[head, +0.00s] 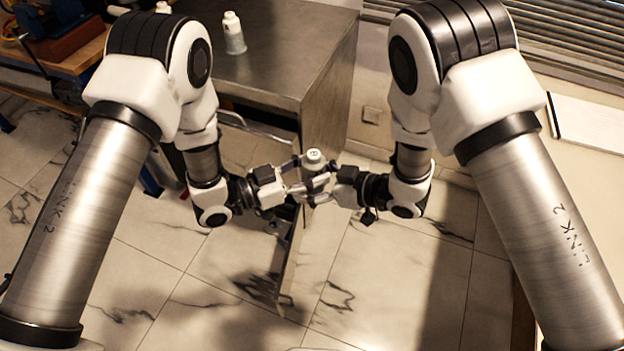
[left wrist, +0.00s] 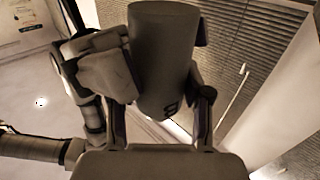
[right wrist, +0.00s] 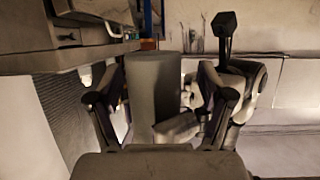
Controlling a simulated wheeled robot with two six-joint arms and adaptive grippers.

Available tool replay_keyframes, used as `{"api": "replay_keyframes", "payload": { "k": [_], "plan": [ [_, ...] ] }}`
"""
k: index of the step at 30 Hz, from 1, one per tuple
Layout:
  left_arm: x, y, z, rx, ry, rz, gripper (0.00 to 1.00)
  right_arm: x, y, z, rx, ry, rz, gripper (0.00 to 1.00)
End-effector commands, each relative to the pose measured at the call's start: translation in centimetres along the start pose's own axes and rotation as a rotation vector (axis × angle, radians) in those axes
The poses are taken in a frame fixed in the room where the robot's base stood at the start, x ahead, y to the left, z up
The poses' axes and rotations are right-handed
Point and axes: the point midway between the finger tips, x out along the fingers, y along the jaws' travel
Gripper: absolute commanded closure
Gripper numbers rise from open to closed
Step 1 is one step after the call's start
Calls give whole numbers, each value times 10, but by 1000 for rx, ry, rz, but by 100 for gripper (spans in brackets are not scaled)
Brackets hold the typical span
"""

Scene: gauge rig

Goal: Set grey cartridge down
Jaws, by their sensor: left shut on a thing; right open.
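The grey cartridge (head: 314,160), a cylinder with a pale top, is held off the floor between my two hands in the head view. My left gripper (head: 302,186) is shut on it from the left. In the left wrist view the cartridge (left wrist: 163,55) stands between the fingers, with a dark mark near its lower end. My right gripper (head: 330,182) is open, with its fingers around the cartridge from the right. In the right wrist view the cartridge (right wrist: 155,95) is between the spread fingers; contact cannot be told. The hands partly hide its lower part.
A grey metal cabinet (head: 290,65) stands behind my left arm, with a pale bottle-like item (head: 233,33) on top. A thin upright panel (head: 290,265) stands below the hands. A wooden bench (head: 85,55) is at the far left. Tiled floor lies below.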

Motion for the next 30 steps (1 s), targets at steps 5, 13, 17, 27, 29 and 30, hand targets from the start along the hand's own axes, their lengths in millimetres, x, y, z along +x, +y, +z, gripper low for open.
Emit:
{"api": "replay_keyframes", "payload": {
  "k": [5, 13, 17, 27, 29, 30],
  "plan": [
    [0, 0, 0, 0, 1, 0, 95, 0, 0, 0, 0, 0, 0, 52],
    [0, -1, 0, 3, 1, -1, 30, 0, -1, 0, -2, 0, -4, 94],
    [0, 0, 0, 1, 0, 0, 22, 0, 0, 0, -2, 1, -2, 94],
    [-1, 1, 1, -2, -4, 2, 22, -1, 1, -2, -2, 4, 3, 94],
    [-4, 1, 2, -3, -5, 1, 22, -1, 2, -2, -2, 5, 3, 94],
    [-8, 1, 2, -4, -5, 1, 22, -1, 2, -2, -2, 5, 4, 94]
  ]
}}
